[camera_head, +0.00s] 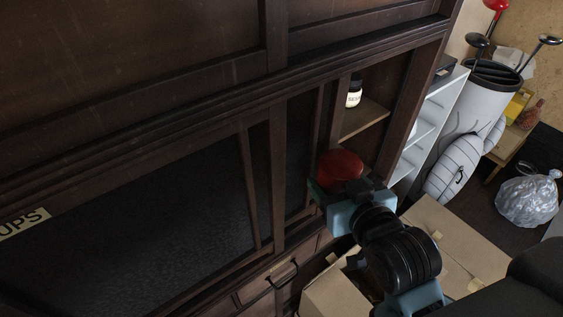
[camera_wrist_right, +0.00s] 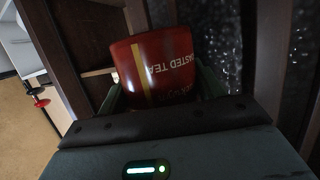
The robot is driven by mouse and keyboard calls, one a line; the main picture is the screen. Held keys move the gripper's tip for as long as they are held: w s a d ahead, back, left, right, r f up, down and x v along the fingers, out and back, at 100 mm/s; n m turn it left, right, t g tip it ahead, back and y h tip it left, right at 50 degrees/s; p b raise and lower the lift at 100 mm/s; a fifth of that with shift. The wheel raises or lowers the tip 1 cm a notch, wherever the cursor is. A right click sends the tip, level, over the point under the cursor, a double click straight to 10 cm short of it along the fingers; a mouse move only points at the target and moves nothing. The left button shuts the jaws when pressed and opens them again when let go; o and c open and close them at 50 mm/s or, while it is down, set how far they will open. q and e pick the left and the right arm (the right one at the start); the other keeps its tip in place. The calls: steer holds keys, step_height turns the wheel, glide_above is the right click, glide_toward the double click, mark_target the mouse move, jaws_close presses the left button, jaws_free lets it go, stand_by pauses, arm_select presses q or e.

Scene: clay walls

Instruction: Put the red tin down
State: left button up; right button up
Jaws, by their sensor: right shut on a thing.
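The red tin (camera_head: 341,165) is at the open section of the dark wooden cabinet, held at the end of my right arm. In the right wrist view the red tin (camera_wrist_right: 157,62) shows white lettering, upside down, and a yellow stripe. My right gripper (camera_head: 334,187) is shut on it, with a finger on each side of the tin in the wrist view (camera_wrist_right: 160,98). I cannot tell from these views whether the tin touches a shelf. My left gripper is not in view.
A small labelled jar (camera_head: 354,92) stands on a wooden shelf (camera_head: 364,121) in the open section. Sliding panels (camera_head: 180,200) cover the cabinet's left. Cardboard boxes (camera_head: 455,245) stand below my right arm. A white shelf unit (camera_head: 432,120) and golf bag (camera_head: 470,120) are at the right.

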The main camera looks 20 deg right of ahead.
steer(key=shift+w, duration=0.3)
steer(key=shift+n+y, duration=0.4)
steer(key=d+f, duration=0.2)
steer(key=f, duration=0.1)
steer(key=d+f+b, duration=0.1)
steer(key=shift+s+f, duration=0.25)
steer(key=shift+f, duration=0.05)
steer(key=d+f+n+y+b, duration=0.1)
steer(key=d+f+b, duration=0.2)
steer(key=d, duration=1.2)
step_height(320, 180, down, 2)
steer(key=shift+s+f+y, duration=0.1)
steer(key=shift+s+y, duration=0.25)
steer(key=shift+y, duration=0.05)
steer(key=a+r+x, duration=0.1)
steer(key=x, duration=0.8)
steer(key=a+r+x, duration=0.2)
steer(key=x, duration=0.8)
steer(key=shift+w, duration=0.25)
steer(key=shift+a+f, duration=0.1)
steer(key=shift+a, duration=0.05)
